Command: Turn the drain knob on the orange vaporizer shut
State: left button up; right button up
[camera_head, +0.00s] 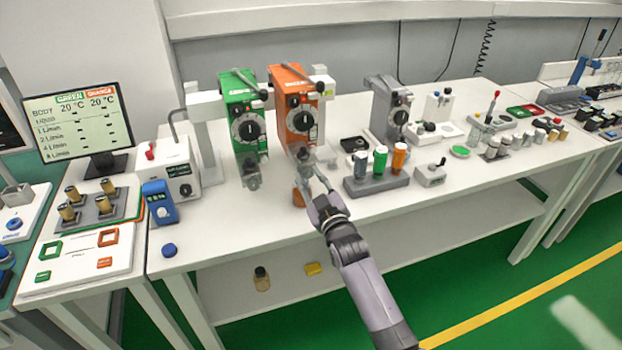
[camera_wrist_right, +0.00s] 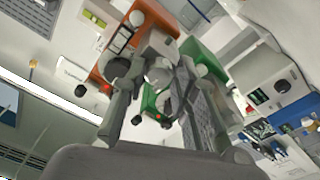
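The orange vaporizer (camera_head: 287,80) hangs beside the green vaporizer (camera_head: 236,92) at the back of the bench. Its black dial (camera_head: 301,119) faces front. The drain part (camera_head: 304,154) below the dial is small and partly hidden by my right gripper (camera_head: 312,170). That gripper reaches up to it from the front. In the right wrist view the fingers of my right gripper (camera_wrist_right: 160,85) stand apart, with a grey drain part (camera_wrist_right: 160,68) between their ends. The orange body (camera_wrist_right: 150,22) is above. I cannot tell whether the fingers touch the drain part. My left gripper is out of view.
An orange-brown object (camera_head: 299,196) stands on the bench below the drain. A rack with green and orange-capped bottles (camera_head: 375,185) is close on the right. A grey vaporizer (camera_head: 388,108) stands behind it.

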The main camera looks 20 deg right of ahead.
jog(key=o, duration=0.3)
jog(key=shift+o, duration=0.2)
jog(key=s+f, duration=0.1)
jog(key=s, duration=1.1)
jog(key=shift+d, duration=0.35)
